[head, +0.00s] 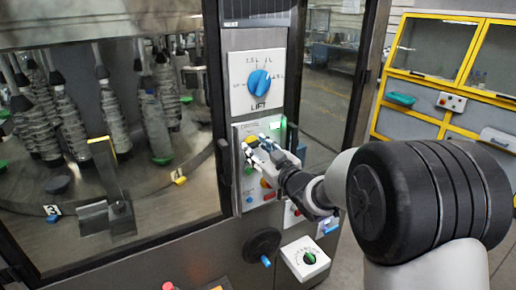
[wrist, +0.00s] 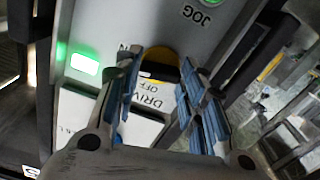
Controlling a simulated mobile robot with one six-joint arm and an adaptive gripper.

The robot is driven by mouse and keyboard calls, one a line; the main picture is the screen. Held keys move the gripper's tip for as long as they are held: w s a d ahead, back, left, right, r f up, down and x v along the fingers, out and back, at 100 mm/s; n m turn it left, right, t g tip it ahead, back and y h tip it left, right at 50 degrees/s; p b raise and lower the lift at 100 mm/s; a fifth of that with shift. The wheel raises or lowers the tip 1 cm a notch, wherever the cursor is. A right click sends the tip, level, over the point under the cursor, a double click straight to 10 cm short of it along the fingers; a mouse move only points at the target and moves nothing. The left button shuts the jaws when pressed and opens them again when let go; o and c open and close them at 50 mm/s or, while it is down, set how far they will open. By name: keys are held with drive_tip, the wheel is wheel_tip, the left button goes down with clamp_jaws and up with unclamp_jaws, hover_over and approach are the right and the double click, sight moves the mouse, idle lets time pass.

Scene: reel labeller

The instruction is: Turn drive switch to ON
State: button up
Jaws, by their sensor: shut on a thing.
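The drive switch (wrist: 162,55) shows in the wrist view as a yellow round plate with a dark part, beside the DRIVE label (wrist: 150,100) and an OFF mark. Part of another mark, ending in N, shows at its left. My gripper (wrist: 156,70) has its blue-padded fingers on either side of the switch and is shut on it. Which mark the switch points to cannot be told, as the fingers hide much of it. In the head view my gripper (head: 260,147) is at the upper part of the control panel (head: 240,200), covering the switch.
A lit green lamp (wrist: 84,64) is beside the switch. A JOG button (wrist: 211,3) sits near the top edge. The blue LIFT dial (head: 259,83) is above the panel; a black handwheel (head: 262,245) and a green knob (head: 309,258) are below. Glass doors flank the panel.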

drive_tip(key=shift+m, duration=1.1)
drive_tip(key=o, duration=1.1)
drive_tip(key=shift+c, duration=0.2)
drive_tip(key=v, duration=1.2)
